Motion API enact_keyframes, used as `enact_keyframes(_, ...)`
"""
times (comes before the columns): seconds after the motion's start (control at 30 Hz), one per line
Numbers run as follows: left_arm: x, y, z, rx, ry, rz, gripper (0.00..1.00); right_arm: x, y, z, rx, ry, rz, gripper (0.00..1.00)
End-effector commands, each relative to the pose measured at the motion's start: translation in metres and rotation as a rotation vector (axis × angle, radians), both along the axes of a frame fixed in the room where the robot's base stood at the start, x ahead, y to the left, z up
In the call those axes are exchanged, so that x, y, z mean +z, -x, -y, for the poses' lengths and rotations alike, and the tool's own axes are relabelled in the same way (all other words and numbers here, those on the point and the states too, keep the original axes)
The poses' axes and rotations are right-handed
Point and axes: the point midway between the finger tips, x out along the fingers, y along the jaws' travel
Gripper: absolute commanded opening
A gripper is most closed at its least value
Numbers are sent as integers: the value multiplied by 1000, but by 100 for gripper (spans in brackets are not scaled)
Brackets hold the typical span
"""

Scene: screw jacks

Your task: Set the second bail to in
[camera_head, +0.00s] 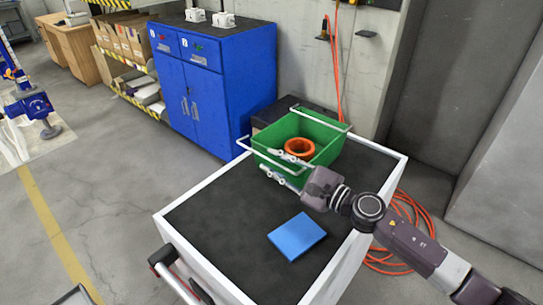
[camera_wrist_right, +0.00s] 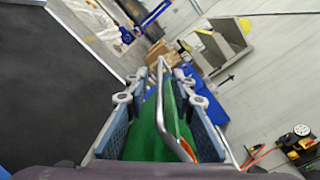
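A green crate (camera_head: 325,150) stands at the far end of the dark cart top, with an orange ring (camera_head: 299,147) inside. A pale wire bail (camera_head: 243,150) juts out past the crate's near left side. Another bail (camera_head: 322,118) lies along the far rim. I see no label telling which is second. My right gripper (camera_head: 271,164) is at the crate's near left side, fingers apart. In the right wrist view, the bail bar (camera_wrist_right: 161,105) and green crate wall (camera_wrist_right: 147,133) show between the open fingers (camera_wrist_right: 155,95); contact is unclear. My left gripper is not in view.
A blue box (camera_head: 297,236) lies on the white-rimmed cart (camera_head: 205,225), right of the bare dark surface. A blue cabinet (camera_head: 215,80) stands behind the cart. Orange hose (camera_head: 405,215) lies on the floor at right.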

Motion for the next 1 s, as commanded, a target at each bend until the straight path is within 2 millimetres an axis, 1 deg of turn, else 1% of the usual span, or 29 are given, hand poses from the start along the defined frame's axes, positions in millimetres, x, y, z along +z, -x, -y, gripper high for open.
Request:
enact_keyframes(0.13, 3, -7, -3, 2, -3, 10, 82, 1, -6, -7, 1, 0, 0, 23)
enact_keyframes(0.4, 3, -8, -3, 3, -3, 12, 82, 0, -7, -8, 0, -1, -1, 23)
enact_keyframes(0.47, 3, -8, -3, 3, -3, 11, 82, 0, -7, -7, 0, -1, -1, 18)
enact_keyframes(0.6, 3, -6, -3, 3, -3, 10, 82, 0, -7, -7, 0, -1, -1, 2)
enact_keyframes(0.63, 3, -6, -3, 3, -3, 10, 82, 0, -7, -7, 0, -1, -1, 0)
enact_keyframes(1.0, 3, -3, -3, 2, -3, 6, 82, 1, -7, -7, 0, -11, -11, 0)
